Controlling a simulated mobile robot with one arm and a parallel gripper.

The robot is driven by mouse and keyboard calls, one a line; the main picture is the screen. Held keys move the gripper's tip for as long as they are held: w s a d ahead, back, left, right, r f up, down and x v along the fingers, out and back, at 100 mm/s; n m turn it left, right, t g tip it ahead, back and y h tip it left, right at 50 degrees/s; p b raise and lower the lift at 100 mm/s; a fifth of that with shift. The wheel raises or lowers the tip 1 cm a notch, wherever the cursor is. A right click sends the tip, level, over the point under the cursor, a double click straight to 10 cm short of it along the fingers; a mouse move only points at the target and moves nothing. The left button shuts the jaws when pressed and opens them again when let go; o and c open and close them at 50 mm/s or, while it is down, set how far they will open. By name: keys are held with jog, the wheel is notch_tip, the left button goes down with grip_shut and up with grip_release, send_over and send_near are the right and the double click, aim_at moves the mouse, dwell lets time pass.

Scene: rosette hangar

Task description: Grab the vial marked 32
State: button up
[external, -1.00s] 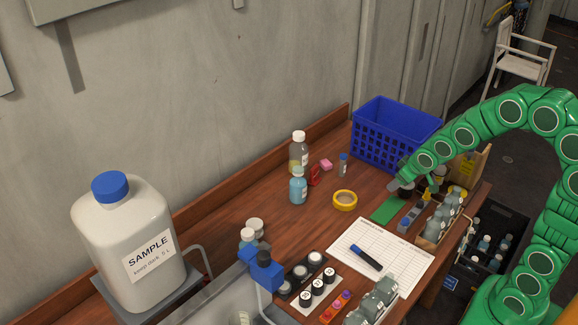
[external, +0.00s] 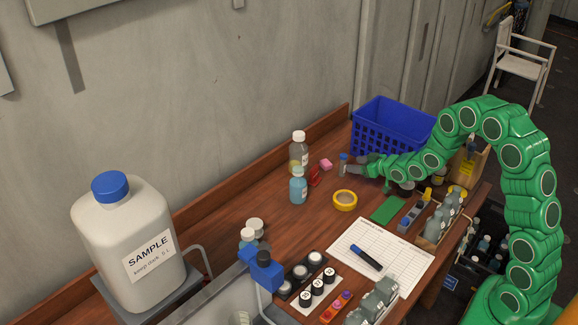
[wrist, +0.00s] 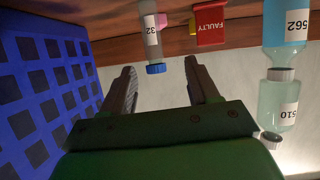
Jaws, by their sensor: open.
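The vial marked 32 (wrist: 152,35) is a small clear tube with a white label and a blue cap. It appears upside down in the wrist view, in line with the gap between my fingertips. In the external view the vial (external: 342,161) stands upright on the wooden bench, left of the blue basket. My gripper (wrist: 163,75) is open and empty, with one finger on each side of the vial's line. In the external view my gripper (external: 354,169) is low beside the vial. I cannot tell whether the vial is between the fingers or just beyond them.
A red FAULTY tag (wrist: 211,25) and a pink block (external: 326,164) are close to the vial. The bottles marked 562 (wrist: 287,22) and 510 (wrist: 280,103) stand further left on the bench. The blue basket (external: 385,143) is close on the other side. Yellow tape (external: 345,200) lies in front.

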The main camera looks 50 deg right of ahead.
aim_at(341, 160)
jog(key=shift+w+d+f+t, duration=0.45)
jog(key=shift+w+f+t, duration=0.25)
jog(key=shift+w, duration=0.1)
jog(key=shift+x, duration=2.05)
jog(key=x, duration=0.2)
jog(key=shift+w+r, duration=0.2)
jog(key=shift+w, duration=0.3)
jog(key=shift+w+f, duration=0.2)
jog(key=shift+w, duration=0.15)
jog(key=c, duration=1)
jog(key=shift+r, duration=0.1)
